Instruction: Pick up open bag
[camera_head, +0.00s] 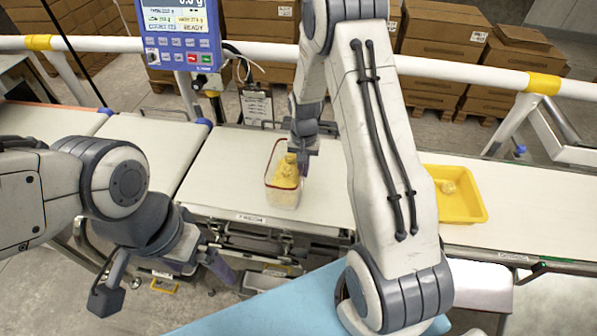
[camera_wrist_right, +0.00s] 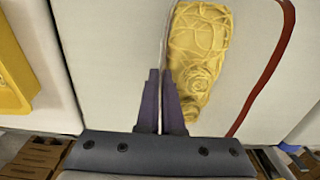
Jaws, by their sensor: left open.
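The open bag (camera_head: 284,190) is clear with a red rim and yellow contents, standing on the white belt. In the right wrist view the open bag (camera_wrist_right: 200,60) shows its yellow contents and part of the red rim. My right gripper (camera_head: 302,165) reaches down at the bag's right side. In the right wrist view its purple fingers (camera_wrist_right: 162,105) are close together, with the bag's thin clear edge running between them. My left gripper (camera_head: 163,284) is open and empty, in front of the belt at lower left, apart from the bag.
A yellow tray (camera_head: 470,211) with a yellow lump in it stands on the belt at the right; it also shows in the right wrist view (camera_wrist_right: 16,75). A blue display unit (camera_head: 183,48) and a white rail (camera_head: 270,50) stand behind the belt. The belt left of the bag is clear.

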